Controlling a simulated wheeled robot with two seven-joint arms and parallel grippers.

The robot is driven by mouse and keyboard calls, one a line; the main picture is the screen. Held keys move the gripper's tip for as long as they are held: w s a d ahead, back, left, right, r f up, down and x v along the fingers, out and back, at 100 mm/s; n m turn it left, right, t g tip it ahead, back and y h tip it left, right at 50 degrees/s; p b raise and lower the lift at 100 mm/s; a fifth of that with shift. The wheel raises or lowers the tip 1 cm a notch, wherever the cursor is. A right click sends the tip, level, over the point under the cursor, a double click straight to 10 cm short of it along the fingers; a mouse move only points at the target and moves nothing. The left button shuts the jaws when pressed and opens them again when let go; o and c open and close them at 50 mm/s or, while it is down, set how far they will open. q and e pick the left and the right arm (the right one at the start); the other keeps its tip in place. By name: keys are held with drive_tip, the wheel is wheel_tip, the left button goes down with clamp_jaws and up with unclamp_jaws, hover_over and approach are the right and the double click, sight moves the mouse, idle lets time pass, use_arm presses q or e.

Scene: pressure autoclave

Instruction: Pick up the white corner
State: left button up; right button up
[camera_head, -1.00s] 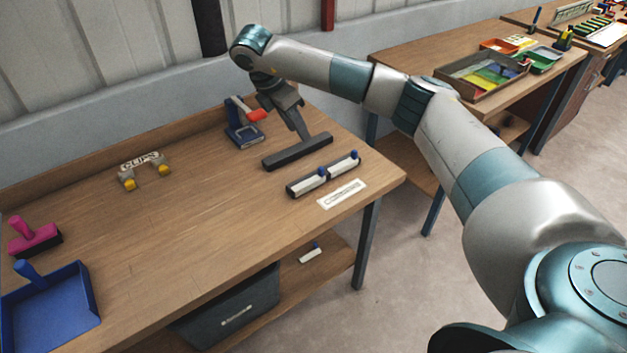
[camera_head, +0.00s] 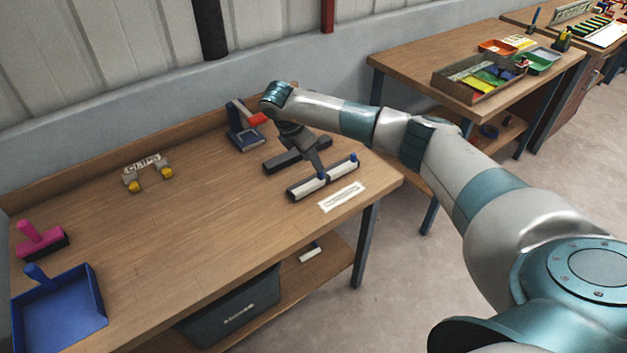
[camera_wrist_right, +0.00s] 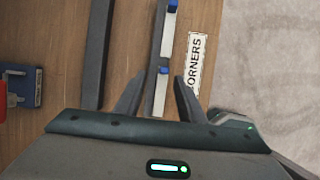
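Two white corners with blue knobs lie end to end in a dark rack near the table's right end: a near one (camera_head: 306,187) and a far one (camera_head: 343,168). In the right wrist view, the near one (camera_wrist_right: 159,97) reaches down between my fingers and the far one (camera_wrist_right: 168,38) lies beyond. My right gripper (camera_head: 319,171) is over the rack, close to the near corner's blue knob. In the wrist view the right gripper (camera_wrist_right: 158,80) is open, with a finger either side of the row. Contact cannot be told. My left gripper is out of view.
A "CORNERS" label (camera_head: 341,196) lies beside the rack, and a dark bar (camera_head: 284,160) on its other side. A blue device with a red part (camera_head: 243,137) stands behind. Another white piece (camera_head: 310,253) lies on the lower shelf. The table's middle is clear.

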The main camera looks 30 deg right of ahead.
sight(318, 180)
drive_tip(key=shift+f, duration=0.15)
drive_tip(key=shift+d, duration=0.1)
drive_tip(key=shift+s+d+f+p, duration=0.15)
drive_tip(key=shift+f+p, duration=0.25)
drive_tip(key=shift+p, duration=0.1)
drive_tip(key=x, duration=0.1)
drive_tip(key=p+x, duration=0.2)
drive_tip(key=shift+s+d+f, duration=0.1)
drive_tip(key=shift+s+f, duration=0.2)
drive_tip(key=shift+f, duration=0.05)
drive_tip(key=shift+w+d+f, duration=0.1)
drive_tip(key=shift+f, duration=0.2)
clamp_jaws()
